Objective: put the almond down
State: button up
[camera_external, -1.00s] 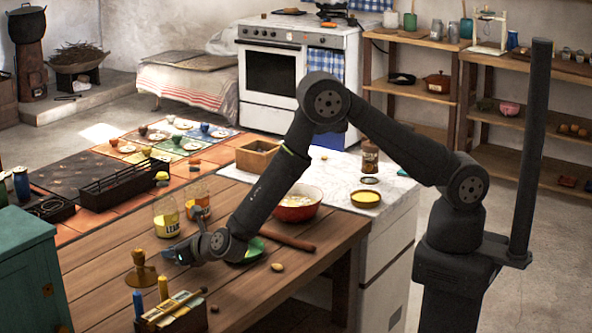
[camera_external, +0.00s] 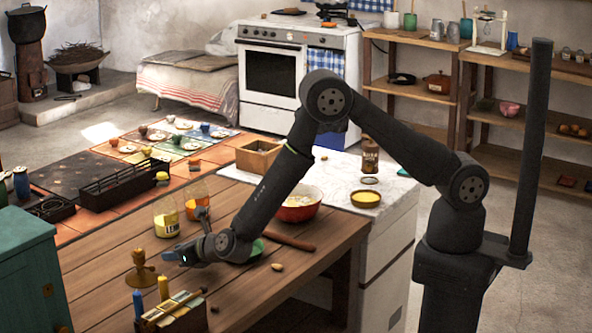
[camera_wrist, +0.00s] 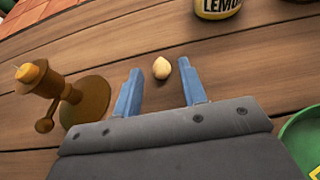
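The almond (camera_wrist: 161,68) is a small pale nut. In the wrist view it shows between the tips of my two blue fingers, with a gap on each side, against the wooden table (camera_wrist: 240,75). It seems to lie on the boards. My gripper (camera_wrist: 160,82) is open and touches neither side of it. In the external view my gripper (camera_external: 173,257) is low over the table, and the almond cannot be made out there. A similar tan nut (camera_external: 277,267) lies on the table right of my wrist.
A wooden stand (camera_external: 140,268) is left of my gripper. A lemon jar (camera_external: 166,218) stands behind. A green dish (camera_wrist: 305,138) is at the right in the wrist view. A box with coloured bottles (camera_external: 172,312) is in front. Bare boards lie between.

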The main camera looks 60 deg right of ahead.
jog(key=v, duration=1)
jog(key=shift+s+r, duration=0.1)
jog(key=shift+s, duration=0.15)
jog(key=x, duration=1.2)
jog(key=shift+w+f, duration=0.2)
jog(key=shift+f, duration=0.1)
notch_tip(320, 180, up, 3)
jog(key=shift+s+f, duration=0.1)
jog(key=shift+s, duration=0.05)
jog(key=shift+r, duration=0.55)
jog(key=shift+f, duration=0.1)
